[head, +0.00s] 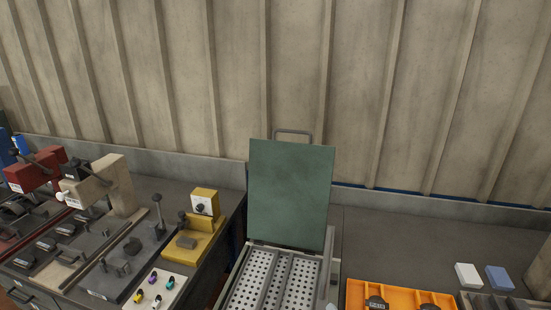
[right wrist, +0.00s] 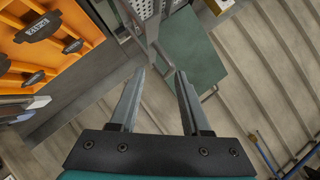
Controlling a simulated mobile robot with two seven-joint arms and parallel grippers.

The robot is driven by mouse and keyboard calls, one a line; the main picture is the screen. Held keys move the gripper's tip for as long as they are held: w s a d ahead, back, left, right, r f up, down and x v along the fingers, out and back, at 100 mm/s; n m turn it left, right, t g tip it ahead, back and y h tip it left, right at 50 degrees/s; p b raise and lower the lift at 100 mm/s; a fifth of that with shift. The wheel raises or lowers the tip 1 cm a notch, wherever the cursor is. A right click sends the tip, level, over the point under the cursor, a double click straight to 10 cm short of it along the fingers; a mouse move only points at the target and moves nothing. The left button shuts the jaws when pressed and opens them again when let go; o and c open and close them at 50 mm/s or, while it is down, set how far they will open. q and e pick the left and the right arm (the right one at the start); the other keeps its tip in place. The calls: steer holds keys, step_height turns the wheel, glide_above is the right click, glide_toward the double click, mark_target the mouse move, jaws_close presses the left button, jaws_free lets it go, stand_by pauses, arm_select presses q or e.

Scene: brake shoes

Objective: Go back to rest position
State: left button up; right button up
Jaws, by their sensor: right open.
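My right gripper (right wrist: 161,76) shows in the right wrist view with its two fingers apart and nothing between them. Beyond its fingertips are a metal handle bar and the green lid (right wrist: 190,50) of a case. Neither of my grippers shows in the head view. There the green lid (head: 290,195) stands upright, open, with a handle on its top edge. The case's perforated metal inside (head: 270,285) lies below it.
An orange tray (head: 397,290) with dark brake parts sits right of the case and also shows in the right wrist view (right wrist: 90,45). White (head: 469,276) and blue (head: 499,278) blocks lie farther right. A yellow device (head: 203,232) and clamping machines stand left. A ribbed wall closes the back.

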steer(key=s+d+f+n+g+h, duration=0.1)
steer(key=s+f+n+g, duration=0.2)
steer(key=s+n+g, duration=0.35)
steer(key=s+d+f+n+g, duration=0.1)
steer(key=s+f+n+g, duration=0.15)
steer(key=s, duration=0.75)
step_height(320, 180, down, 31)
steer(key=s+g+b, duration=0.2)
steer(key=b, duration=0.8)
arm_select(q)
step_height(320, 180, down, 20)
steer(key=b, duration=1)
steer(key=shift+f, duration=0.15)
arm_select(e)
steer(key=s+d+f, duration=0.1)
steer(key=s+f, duration=0.4)
steer(key=f, duration=0.3)
steer(key=s+d+f, duration=0.1)
steer(key=s+f, duration=0.4)
steer(key=f, duration=0.3)
steer(key=s+d+f+n+g, duration=0.1)
steer(key=s+f, duration=0.5)
steer(key=f, duration=0.2)
steer(key=shift+f+h, duration=0.3)
steer(key=shift+f, duration=0.1)
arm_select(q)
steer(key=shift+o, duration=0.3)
